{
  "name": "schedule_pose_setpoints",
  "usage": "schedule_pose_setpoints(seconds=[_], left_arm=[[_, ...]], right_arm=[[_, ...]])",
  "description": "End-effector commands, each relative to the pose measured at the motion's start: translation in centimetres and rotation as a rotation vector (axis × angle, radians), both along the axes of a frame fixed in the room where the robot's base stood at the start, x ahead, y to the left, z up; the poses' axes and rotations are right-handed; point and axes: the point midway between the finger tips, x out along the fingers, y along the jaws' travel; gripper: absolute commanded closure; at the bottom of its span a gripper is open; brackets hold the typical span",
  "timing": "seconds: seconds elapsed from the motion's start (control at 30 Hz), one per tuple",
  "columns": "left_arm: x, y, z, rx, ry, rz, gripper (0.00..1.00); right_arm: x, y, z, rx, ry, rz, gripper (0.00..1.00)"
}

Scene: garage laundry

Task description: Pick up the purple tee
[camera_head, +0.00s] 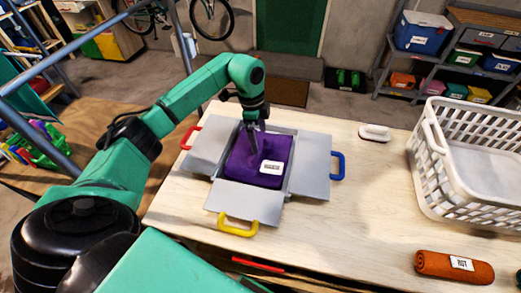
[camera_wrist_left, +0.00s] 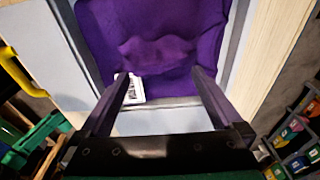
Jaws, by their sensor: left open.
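The purple tee (camera_head: 245,165) lies as a folded rectangle, with a white label on it, on the middle panel of a grey folding board (camera_head: 312,165). The tee (camera_wrist_left: 155,25) fills the upper middle of the left wrist view, with a raised ridge across it. My left gripper (camera_head: 252,138) points down over the tee's far part. In the left wrist view its two fingers (camera_wrist_left: 162,82) are spread, with the tee showing beyond and between them. Nothing is held. I cannot tell whether the fingertips touch the cloth. My right gripper is in neither view.
The board's flaps carry red (camera_head: 189,137), blue (camera_head: 338,165) and yellow (camera_head: 238,226) handles. A white basket (camera_head: 440,165) stands at the right of the wooden table. A rolled orange cloth (camera_head: 435,264) and a white brush-like object (camera_head: 374,132) lie nearby. The table between is clear.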

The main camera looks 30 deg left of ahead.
Motion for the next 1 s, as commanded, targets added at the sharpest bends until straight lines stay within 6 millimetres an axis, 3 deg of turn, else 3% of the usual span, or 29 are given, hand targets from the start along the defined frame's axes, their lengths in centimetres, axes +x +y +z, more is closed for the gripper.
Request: schedule_pose_setpoints(seconds=[0.03, 0.1, 0.23, 0.4, 0.43, 0.6, 0.7, 1.0], left_arm=[[-0.1, -0.1, -0.4, -0.002, 0.007, 0.001, 0.00], [-0.1, -0.1, -2.0, -0.002, 0.006, 0.001, 0.00], [0.1, -0.3, -3.8, -0.002, 0.003, 0.001, 0.00], [0.1, -0.3, -4.0, -0.001, 0.000, 0.000, 0.00], [0.1, -0.3, -4.0, -0.001, 0.000, 0.000, 0.04], [0.1, -0.3, -4.0, -0.001, 0.001, 0.000, 0.69], [0.1, -0.3, -4.0, -0.001, 0.001, 0.000, 1.00], [0.2, -0.3, -3.7, -0.002, -0.001, 0.000, 1.00]], right_arm=[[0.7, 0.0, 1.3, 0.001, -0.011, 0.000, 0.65], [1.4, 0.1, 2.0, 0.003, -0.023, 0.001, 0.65], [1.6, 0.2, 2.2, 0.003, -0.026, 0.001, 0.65], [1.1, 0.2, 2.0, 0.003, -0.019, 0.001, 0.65], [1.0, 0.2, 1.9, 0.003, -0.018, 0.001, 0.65], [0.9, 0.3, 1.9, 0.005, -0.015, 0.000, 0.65], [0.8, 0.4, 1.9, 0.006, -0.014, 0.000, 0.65], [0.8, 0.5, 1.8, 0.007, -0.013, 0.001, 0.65]])
